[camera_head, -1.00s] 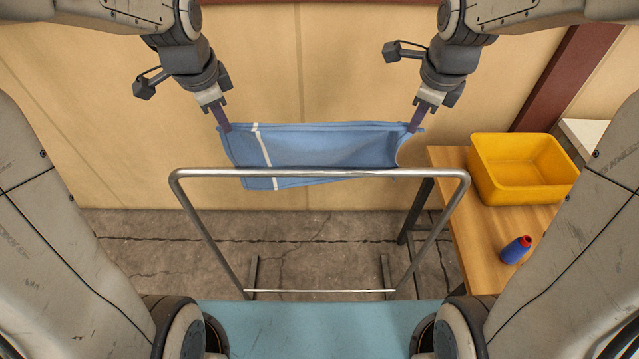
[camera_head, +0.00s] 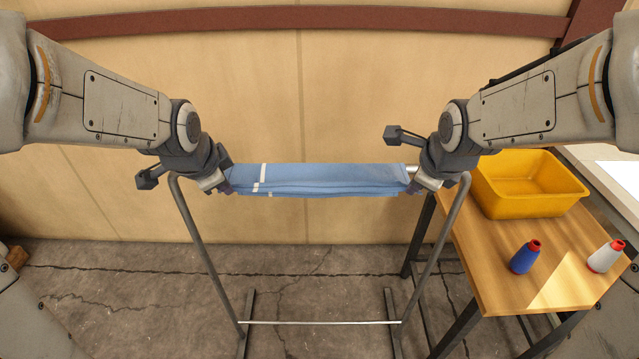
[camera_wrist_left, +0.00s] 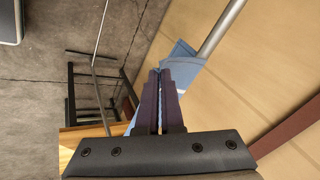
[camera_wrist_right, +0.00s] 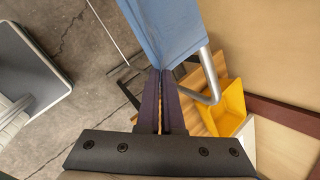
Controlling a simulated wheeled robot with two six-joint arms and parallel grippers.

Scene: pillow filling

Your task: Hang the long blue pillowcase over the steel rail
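The long blue pillowcase (camera_head: 320,178) with white stripes near its left end lies along the top bar of the steel rail (camera_head: 199,240), folded over it and covering most of the bar. My left gripper (camera_head: 228,187) is at the pillowcase's left end, its fingers close together on the cloth. The cloth shows beyond those fingertips in the left wrist view (camera_wrist_left: 182,65). My right gripper (camera_head: 411,186) is at the right end, fingers also close together on the cloth edge. The cloth shows past them in the right wrist view (camera_wrist_right: 165,30). How far the far side hangs is hidden.
A tan wall stands behind. The concrete floor under the rail is clear.

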